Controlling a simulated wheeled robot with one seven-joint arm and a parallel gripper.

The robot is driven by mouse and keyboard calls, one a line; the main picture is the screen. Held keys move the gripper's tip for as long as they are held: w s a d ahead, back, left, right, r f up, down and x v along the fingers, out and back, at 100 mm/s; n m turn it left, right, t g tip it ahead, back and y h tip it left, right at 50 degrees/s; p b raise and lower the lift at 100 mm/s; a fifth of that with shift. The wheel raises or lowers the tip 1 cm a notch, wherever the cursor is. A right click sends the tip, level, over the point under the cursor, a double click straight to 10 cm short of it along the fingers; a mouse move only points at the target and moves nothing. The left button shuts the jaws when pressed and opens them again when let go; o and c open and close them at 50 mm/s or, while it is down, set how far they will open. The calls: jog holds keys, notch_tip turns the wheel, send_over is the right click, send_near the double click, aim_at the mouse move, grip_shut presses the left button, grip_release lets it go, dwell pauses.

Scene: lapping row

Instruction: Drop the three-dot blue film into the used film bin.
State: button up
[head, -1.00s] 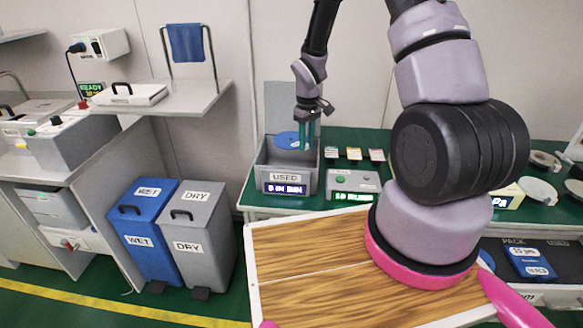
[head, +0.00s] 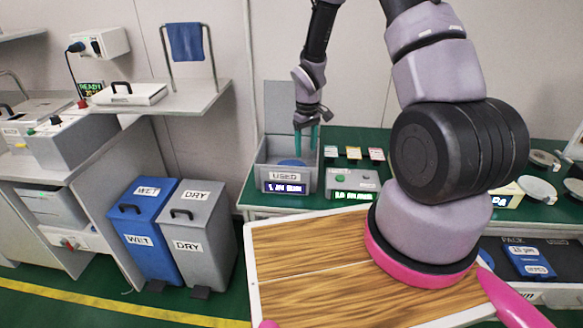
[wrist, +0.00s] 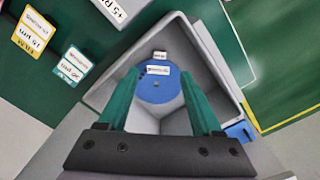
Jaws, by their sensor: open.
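The used film bin (head: 263,179) is a grey open box with its lid raised, labelled USED, on the green bench. It also shows in the wrist view (wrist: 108,88). A round blue film (head: 291,162) lies inside it; in the wrist view the blue film (wrist: 158,88) shows a white label, and I cannot make out its dots. My gripper (head: 306,140) points down over the bin, its green fingers apart. In the wrist view the open fingers (wrist: 160,92) are empty, with the film below and apart from them.
A grey box with a green button (head: 352,183) stands right of the bin, with several small cards (head: 354,153) behind it. Blue WET (head: 143,230) and grey DRY (head: 197,235) bins stand on the floor at left. A wooden top (head: 310,255) is in front.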

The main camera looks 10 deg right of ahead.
notch_tip(320, 180, up, 22)
jog(key=s+d+m+t, duration=0.2)
jog(key=s, duration=0.1)
jog(key=s+r+m+t+y, duration=0.2)
jog(key=s+r+m+t, duration=0.3)
jog(key=s+r, duration=1.4)
jog(key=s+m, duration=0.2)
jog(key=shift+d+r+m, duration=0.3)
jog(key=shift+d+r, duration=0.05)
jog(key=shift+r, duration=0.05)
